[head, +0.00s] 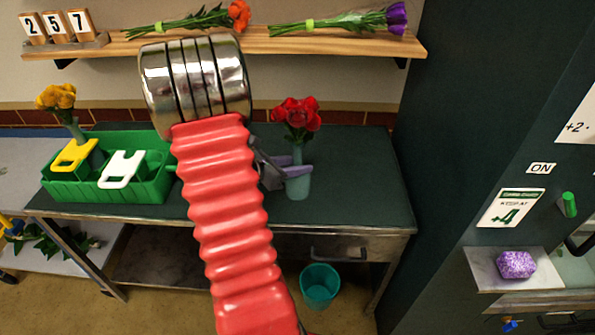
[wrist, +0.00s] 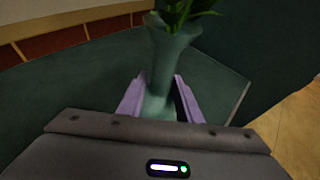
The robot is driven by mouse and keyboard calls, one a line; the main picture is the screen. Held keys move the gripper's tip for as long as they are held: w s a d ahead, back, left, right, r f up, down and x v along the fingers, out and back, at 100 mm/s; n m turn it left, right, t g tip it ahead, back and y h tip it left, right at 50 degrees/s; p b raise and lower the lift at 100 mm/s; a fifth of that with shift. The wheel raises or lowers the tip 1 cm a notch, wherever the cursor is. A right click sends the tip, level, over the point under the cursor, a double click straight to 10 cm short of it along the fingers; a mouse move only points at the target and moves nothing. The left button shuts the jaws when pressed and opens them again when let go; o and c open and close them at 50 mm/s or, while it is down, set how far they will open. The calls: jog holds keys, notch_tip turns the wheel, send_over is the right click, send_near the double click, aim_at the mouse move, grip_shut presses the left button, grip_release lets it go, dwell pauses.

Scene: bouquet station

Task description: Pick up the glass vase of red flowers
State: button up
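The glass vase (head: 298,186) of red flowers (head: 297,118) stands upright on the dark green table top, right of my arm. It is pale green and slightly see-through. In the wrist view the vase (wrist: 168,55) rises between the two purple fingers of my gripper (wrist: 160,80), with green stems at its top and the blooms out of frame. The fingers are open, one on each side of the vase's lower part. A small gap shows at the left finger; contact at the right finger is unclear. In the head view my gripper (head: 288,168) is partly hidden by my arm.
A shelf (head: 245,42) with bouquets runs behind. A dark green cabinet (head: 465,130) stands right. A teal bin (head: 319,286) is on the floor.

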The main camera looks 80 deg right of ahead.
jog(key=shift+f, duration=0.1)
grip_shut()
jog(key=shift+a, duration=0.1)
